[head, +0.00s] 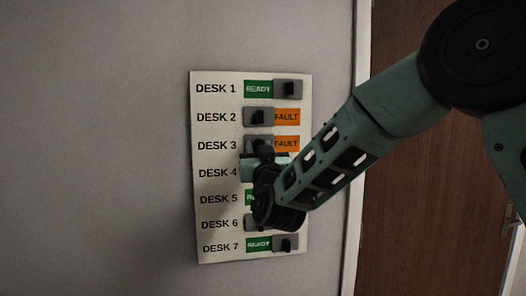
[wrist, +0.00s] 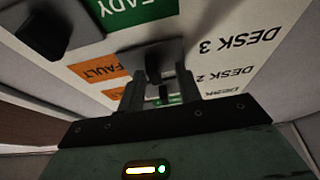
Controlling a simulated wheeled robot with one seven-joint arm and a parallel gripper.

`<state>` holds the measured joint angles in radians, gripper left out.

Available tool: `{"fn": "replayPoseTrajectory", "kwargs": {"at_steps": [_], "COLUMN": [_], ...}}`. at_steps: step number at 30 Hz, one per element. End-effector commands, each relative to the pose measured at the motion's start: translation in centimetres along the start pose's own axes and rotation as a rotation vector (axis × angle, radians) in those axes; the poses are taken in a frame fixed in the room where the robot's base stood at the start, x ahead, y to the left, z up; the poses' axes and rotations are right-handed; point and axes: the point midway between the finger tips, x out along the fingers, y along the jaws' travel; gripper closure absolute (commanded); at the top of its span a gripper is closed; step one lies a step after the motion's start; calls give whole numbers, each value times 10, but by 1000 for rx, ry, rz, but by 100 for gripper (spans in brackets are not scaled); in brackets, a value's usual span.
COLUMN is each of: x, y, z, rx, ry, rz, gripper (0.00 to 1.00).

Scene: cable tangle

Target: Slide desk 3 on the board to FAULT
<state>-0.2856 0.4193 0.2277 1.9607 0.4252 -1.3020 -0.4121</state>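The board (head: 220,100) hangs on the wall with labelled rows, desk 1 at top and desk 7 at bottom. In the desk 3 row, the dark slider knob (head: 261,147) sits at the left of its slot, and the orange FAULT label (head: 287,144) shows to its right. In the upside-down wrist view, the desk 3 knob (wrist: 157,66) lies between my two fingertips, with FAULT (wrist: 99,71) to its left. My gripper (wrist: 160,74) is open, its fingers apart on either side of the knob; whether they touch it is unclear. In the head view my arm hides much of desk 4.
Desk 2's knob (head: 258,117) is close above, at the left with FAULT showing. Desk 4's knob (wrist: 46,36) shows beside READY (wrist: 128,10) in the wrist view. Bare wall lies left of the board; a brown door (head: 410,220) stands to the right.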

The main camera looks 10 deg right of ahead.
Motion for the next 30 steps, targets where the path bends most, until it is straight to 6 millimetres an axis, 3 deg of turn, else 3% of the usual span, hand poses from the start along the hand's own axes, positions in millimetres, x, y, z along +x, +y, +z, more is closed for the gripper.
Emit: {"fn": "replayPoseTrajectory", "kwargs": {"at_steps": [8,13,30], "x": [-1,-15,-141], "y": [2,1,0], "z": [1,3,3], "rx": [-1,-1,0], "ry": [-1,0,0], "rz": [3,1,-1], "gripper": [65,65,65]}}
